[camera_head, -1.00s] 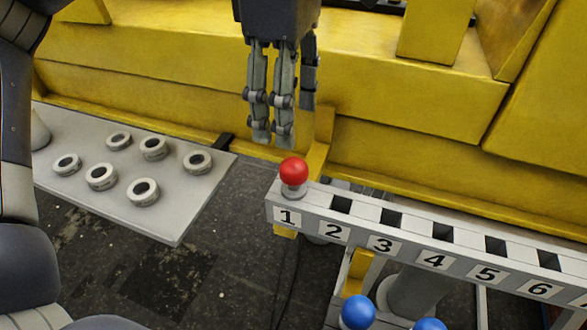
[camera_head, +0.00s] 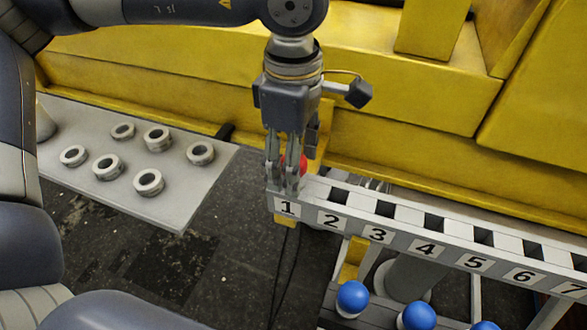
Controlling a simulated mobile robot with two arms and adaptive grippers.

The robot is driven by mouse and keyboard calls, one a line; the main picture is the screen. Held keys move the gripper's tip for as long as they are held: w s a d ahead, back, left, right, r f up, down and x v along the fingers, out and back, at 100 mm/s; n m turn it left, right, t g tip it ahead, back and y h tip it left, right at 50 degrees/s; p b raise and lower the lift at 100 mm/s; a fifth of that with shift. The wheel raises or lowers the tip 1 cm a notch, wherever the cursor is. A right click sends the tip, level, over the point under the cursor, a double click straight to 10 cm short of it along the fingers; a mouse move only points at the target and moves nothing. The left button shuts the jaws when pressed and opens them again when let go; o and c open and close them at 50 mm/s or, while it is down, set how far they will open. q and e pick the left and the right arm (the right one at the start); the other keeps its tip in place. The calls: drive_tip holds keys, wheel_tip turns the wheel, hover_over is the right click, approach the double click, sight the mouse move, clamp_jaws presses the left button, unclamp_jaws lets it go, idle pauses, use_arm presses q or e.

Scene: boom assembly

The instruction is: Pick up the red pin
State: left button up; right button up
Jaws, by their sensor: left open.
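The red pin (camera_head: 303,164) stands upright at slot 1, at the left end of the grey numbered rack (camera_head: 349,222). Only part of its round red head shows, at the right of my fingers; the rest is hidden behind them. My left gripper (camera_head: 284,187) points down at the pin, its open fingers in front of and around the red head. I cannot tell whether the fingers touch the pin. My right gripper is not in view.
Several blue balls (camera_head: 352,297) sit below the rack at the lower right. A grey plate (camera_head: 190,208) with several grey rings (camera_head: 149,182) lies at the left. A large yellow structure (camera_head: 400,117) runs behind the rack. The other visible rack slots look empty.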

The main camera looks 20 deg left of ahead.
use_arm(q)
drive_tip(key=c, duration=1.3)
drive_tip(key=shift+r, duration=0.2)
drive_tip(key=shift+c, duration=0.2)
wheel_tip(320, 180, up, 10)
drive_tip(key=shift+f+b, duration=0.1)
drive_tip(key=shift+b, duration=1)
wheel_tip(320, 180, up, 7)
drive_tip(key=p, duration=0.5)
drive_tip(key=shift+r+p, duration=0.2)
drive_tip(key=shift+p, duration=0.2)
drive_tip(key=shift+d, duration=0.1)
